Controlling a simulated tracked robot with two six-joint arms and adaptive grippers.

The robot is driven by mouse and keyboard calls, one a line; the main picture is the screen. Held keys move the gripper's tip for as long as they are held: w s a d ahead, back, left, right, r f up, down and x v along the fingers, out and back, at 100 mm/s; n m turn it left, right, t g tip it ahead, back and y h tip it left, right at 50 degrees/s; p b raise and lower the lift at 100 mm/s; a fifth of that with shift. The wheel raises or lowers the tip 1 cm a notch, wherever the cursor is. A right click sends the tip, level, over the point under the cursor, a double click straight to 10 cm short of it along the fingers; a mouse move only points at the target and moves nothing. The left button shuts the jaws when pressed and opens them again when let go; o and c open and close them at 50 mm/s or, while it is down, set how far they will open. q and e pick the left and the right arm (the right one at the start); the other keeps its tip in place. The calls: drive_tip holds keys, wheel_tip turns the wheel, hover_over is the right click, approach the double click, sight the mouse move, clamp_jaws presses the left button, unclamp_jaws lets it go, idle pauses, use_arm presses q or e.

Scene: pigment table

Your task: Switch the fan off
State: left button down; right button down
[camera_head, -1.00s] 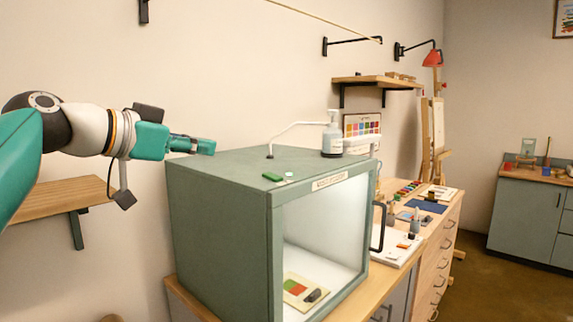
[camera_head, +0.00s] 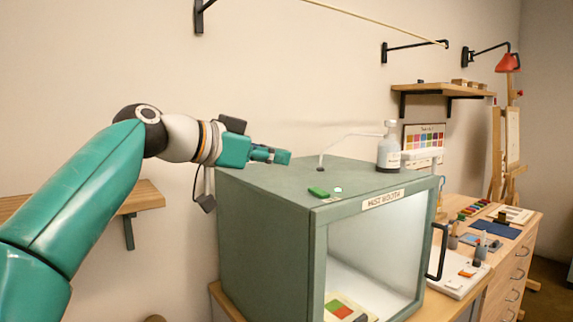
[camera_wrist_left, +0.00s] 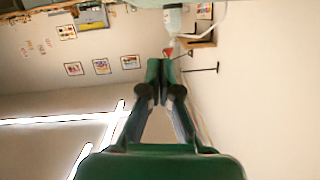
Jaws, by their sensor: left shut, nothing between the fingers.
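The grey-green mist booth (camera_head: 265,245) stands on a wooden bench in the head view. On its top, near the front edge, lie a small green switch-like piece (camera_head: 318,191) and a small white round spot (camera_head: 338,189). I cannot make out a fan itself. My left gripper (camera_head: 284,157) is shut and empty, above the booth's top at its left part, up and left of the green piece and apart from it. In the left wrist view its closed fingertips (camera_wrist_left: 160,68) meet with nothing between them. My right gripper is in neither view.
A pump bottle (camera_head: 388,150) with a thin white tube stands on the booth's back right. A black door handle (camera_head: 438,252) sticks out at the right front. A wooden shelf (camera_head: 150,197) is on the wall at left. Air above the booth's front is clear.

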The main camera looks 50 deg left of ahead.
use_arm(q)
drive_tip(key=p, duration=0.2)
hover_over(309, 196)
drive_tip(key=shift+s+d+f, duration=0.15)
drive_tip(key=shift+d+f, duration=0.1)
drive_tip(key=shift+f, duration=0.25)
drive_tip(key=shift+s+d+f, duration=0.1)
drive_tip(key=shift+d+f, duration=0.1)
drive_tip(key=shift+f, duration=0.25)
drive_tip(key=f, duration=0.1)
drive_tip(key=f+b, duration=0.1)
drive_tip(key=shift+w+a+f, duration=0.25)
drive_tip(key=shift+f, duration=0.1)
drive_tip(key=shift+a+f, duration=0.1)
drive_tip(key=shift+f, duration=0.7)
